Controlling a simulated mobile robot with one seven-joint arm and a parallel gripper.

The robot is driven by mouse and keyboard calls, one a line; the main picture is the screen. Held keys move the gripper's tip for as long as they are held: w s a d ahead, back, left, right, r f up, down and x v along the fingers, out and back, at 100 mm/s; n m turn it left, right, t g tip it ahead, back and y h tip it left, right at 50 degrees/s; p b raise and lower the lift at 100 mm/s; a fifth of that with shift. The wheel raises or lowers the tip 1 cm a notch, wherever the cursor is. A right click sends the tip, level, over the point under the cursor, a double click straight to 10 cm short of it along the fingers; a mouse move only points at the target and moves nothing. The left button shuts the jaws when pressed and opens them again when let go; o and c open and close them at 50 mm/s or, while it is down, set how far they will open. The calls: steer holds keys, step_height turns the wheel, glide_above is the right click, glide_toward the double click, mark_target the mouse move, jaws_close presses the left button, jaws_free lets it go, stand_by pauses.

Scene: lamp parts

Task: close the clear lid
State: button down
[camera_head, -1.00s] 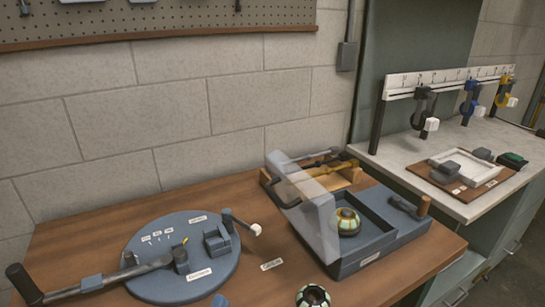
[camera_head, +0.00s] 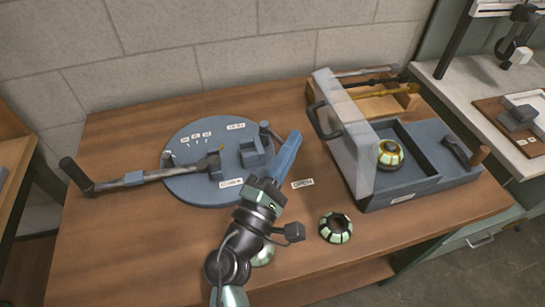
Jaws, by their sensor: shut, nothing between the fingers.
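The clear lid (camera_head: 352,140) stands raised and open, tilted, along the left side of the blue-grey box (camera_head: 425,185). A dark handle (camera_head: 322,122) sits on the lid's left face. A green-and-gold glass lamp piece (camera_head: 390,154) is in the open box, partly beside the lid's lower edge. My gripper (camera_head: 291,140) has blue fingers that look closed together and empty. It is left of the lid, apart from it, above the table near the round plate's right edge.
A round blue-grey plate (camera_head: 190,180) with a long-handled lever lies at left. A second glass lamp piece (camera_head: 336,228) stands on the table in front of the box. A wooden rack (camera_head: 395,103) with rods is behind the box.

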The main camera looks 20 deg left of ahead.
steer(key=shift+w+d+r, duration=0.4)
steer(key=shift+d+r, duration=0.05)
steer(key=shift+d, duration=0.3)
steer(key=shift+p, duration=0.3)
